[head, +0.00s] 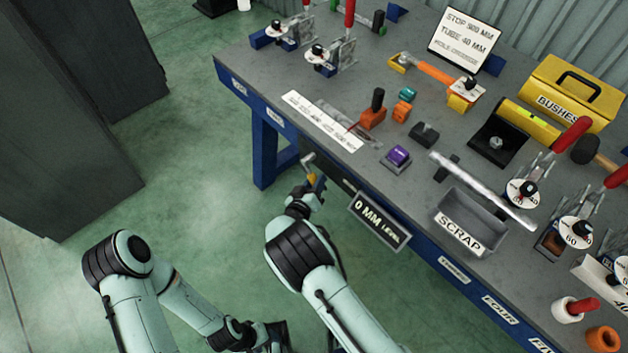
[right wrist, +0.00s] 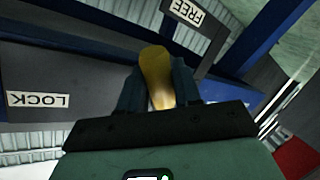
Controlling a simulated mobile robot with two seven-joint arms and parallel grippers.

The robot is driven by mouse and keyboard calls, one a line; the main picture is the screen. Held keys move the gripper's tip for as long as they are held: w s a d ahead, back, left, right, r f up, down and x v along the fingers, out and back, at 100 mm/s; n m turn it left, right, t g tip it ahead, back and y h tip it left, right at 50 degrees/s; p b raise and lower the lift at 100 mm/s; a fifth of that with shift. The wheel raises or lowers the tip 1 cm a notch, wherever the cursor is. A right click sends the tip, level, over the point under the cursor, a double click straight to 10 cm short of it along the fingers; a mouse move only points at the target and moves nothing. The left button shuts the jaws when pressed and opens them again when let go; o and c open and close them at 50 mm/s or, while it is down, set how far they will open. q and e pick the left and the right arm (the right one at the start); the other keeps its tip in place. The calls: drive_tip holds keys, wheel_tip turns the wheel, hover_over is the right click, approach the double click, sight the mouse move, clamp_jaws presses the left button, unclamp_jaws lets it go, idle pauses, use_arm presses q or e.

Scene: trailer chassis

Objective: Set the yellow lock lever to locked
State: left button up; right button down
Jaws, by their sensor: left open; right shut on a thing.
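The yellow lock lever (right wrist: 156,72) stands between the two fingers of my right gripper (right wrist: 160,92) in the right wrist view. The gripper is shut on it. A FREE label (right wrist: 187,11) is just above the lever, and a LOCK label (right wrist: 38,99) is farther off to the left; both read upside down. The lever's pivot is hidden. In the head view, a small part of the yellow lever (head: 311,178) shows at my right gripper (head: 316,182), by the bench's front edge. My left gripper (head: 277,338) is open, low at the bottom edge and partly cut off.
The grey workbench (head: 330,95) carries clamps, blocks and a SCRAP bin (head: 470,222). A 0 MM LEVEL sign (head: 379,221) hangs at its front edge, right of my right gripper. Dark cabinets (head: 60,130) stand at the left. Green floor (head: 200,140) between is clear.

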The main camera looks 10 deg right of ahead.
drive_tip(key=shift+f, duration=0.1)
drive_tip(key=c, duration=1.2)
unclamp_jaws()
drive_tip(key=shift+o, duration=0.2)
drive_tip(key=shift+s, duration=0.1)
drive_tip(key=p+v, duration=0.1)
drive_tip(key=v, duration=1.2)
drive_tip(key=shift+s+a, duration=0.1)
drive_tip(key=shift+s, duration=0.05)
